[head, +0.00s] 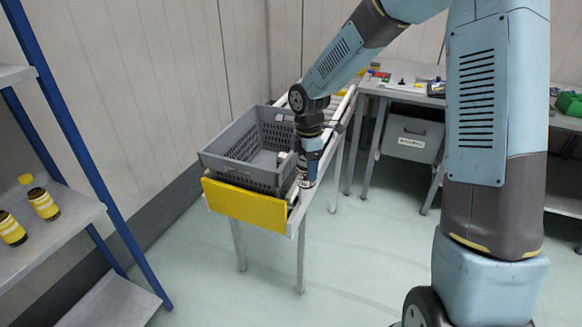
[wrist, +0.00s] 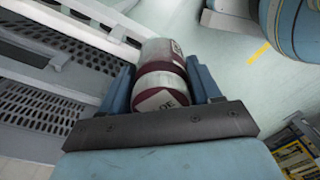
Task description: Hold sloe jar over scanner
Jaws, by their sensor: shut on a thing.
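My gripper (head: 311,160) points down at the right edge of the roller conveyor, beside the grey crate. In the wrist view, its two blue fingers (wrist: 162,80) are shut on the sloe jar (wrist: 160,82), one on each side. The jar has a pale body with dark red bands, and part of a label reading "OE" shows. In the head view, only the jar's lower end (head: 307,183) shows below the fingers, clear of the floor. I cannot pick out a scanner with certainty in either view.
The grey crate (head: 228,173) stands on the conveyor, behind a yellow end panel (head: 245,205). A small pale item inside it is unclear. Shelves with blue posts (head: 75,140) hold yellow-labelled jars (head: 43,203) at the left. A workbench (head: 400,92) stands behind. Open floor lies right of the conveyor.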

